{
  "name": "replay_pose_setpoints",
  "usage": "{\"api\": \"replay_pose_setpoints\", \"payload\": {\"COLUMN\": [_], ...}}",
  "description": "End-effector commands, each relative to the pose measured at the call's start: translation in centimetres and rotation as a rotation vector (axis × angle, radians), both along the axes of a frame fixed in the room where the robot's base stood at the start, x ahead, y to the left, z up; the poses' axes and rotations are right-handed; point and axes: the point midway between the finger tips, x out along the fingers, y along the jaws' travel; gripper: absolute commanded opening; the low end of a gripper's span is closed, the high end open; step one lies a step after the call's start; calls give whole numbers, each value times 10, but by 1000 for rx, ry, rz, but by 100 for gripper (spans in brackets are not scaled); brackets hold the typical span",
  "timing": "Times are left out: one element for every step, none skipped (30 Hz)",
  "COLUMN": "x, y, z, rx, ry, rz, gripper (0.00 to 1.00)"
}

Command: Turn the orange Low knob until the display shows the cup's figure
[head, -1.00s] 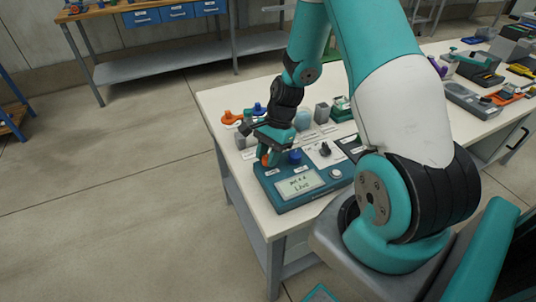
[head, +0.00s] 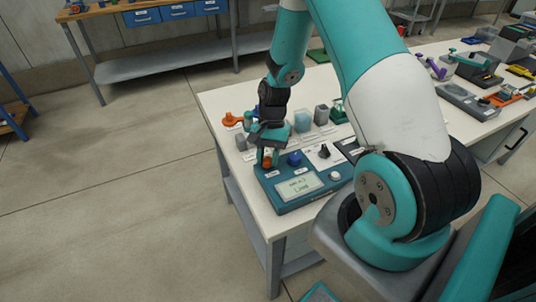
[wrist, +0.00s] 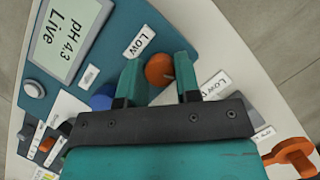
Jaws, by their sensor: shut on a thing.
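The orange Low knob (wrist: 158,69) sits between the two fingers of my gripper (wrist: 160,66) in the wrist view, beside a white "LOW" label (wrist: 139,43). The fingers are shut on it. In the head view my gripper (head: 267,157) is at the left end of the teal meter (head: 290,205), with the knob (head: 265,162) partly hidden. The display (wrist: 68,32) reads "pH 4.3 Live" in the wrist view; it also shows in the head view (head: 299,186). A clear cup of pale blue liquid (head: 302,121) stands behind the meter; I cannot read a figure for it.
A blue knob (head: 294,158) is just right of the orange one, close to my finger. A white button (head: 335,176) is at the meter's right. The table's left edge is near.

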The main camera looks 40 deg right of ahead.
Motion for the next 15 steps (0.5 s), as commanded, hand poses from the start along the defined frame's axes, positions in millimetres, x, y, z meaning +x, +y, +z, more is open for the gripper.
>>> {"api": "replay_pose_setpoints", "payload": {"x": [1,1,1,1,1,1,2,2,2,2,2,2,2,2,2], "y": [1,0,1,1,1,1,1,1,1,1,1,2,2,2,2], "z": [1,1,1,1,1,1,1,1,1,1,1,1,1,1,1], "rx": [0,0,0,0,0,0,0,-1,-1,0,0,-1,1,0,0], "ry": [-1,-1,-2,-2,-1,-2,-2,-2,-3,-2,-2,-2,-2,-2,-2], "rz": [46,74,113,142,172,209,238,266,305,333,361,398,427,455,491], "gripper": [7,7,7,7,7,7,7,7,7,7,7,7,7,7,7]}}
